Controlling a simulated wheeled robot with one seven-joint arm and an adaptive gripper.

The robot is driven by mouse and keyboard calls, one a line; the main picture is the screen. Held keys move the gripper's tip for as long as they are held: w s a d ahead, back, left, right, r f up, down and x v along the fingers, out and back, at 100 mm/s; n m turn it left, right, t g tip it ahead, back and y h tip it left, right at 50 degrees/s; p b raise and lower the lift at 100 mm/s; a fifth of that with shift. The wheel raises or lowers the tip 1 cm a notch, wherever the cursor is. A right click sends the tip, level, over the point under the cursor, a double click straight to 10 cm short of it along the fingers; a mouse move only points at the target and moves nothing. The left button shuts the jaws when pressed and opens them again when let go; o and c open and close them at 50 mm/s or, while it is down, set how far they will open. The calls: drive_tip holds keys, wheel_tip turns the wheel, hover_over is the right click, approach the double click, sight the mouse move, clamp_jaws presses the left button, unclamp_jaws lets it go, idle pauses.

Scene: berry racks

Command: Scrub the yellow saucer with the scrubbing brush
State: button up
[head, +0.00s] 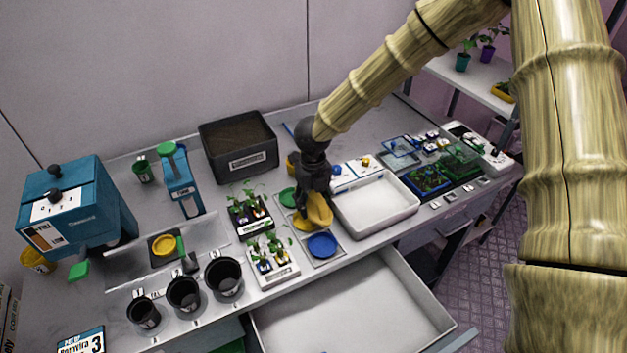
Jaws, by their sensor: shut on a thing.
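My gripper (311,207) is over a pale mat (325,262) near the middle of the bench, pointing down. It is shut on a yellow thing (320,208), partly covered by the dark fingers. More yellow, apparently the yellow saucer (299,225), shows low at the fingertips, in line between a green saucer (288,196) and a blue saucer (322,245). The yellow parts overlap, so I cannot tell whether the upper one is the scrubbing brush or part of the saucer, nor whether they touch. No brush shows clearly.
A white tray (411,208) stands close on the right, seedling pots (272,268) on the left. Behind is a dark soil box (201,134). Several black cups (183,309) and a small yellow dish (163,240) are further left. A drawer (262,341) stands open in front.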

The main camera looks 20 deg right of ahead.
drive_tip(key=shift+s+r+p, duration=0.1)
drive_tip(key=shift+r+p, duration=2.35)
drive_tip(key=shift+r, duration=0.8)
drive_tip(key=shift+f, duration=0.15)
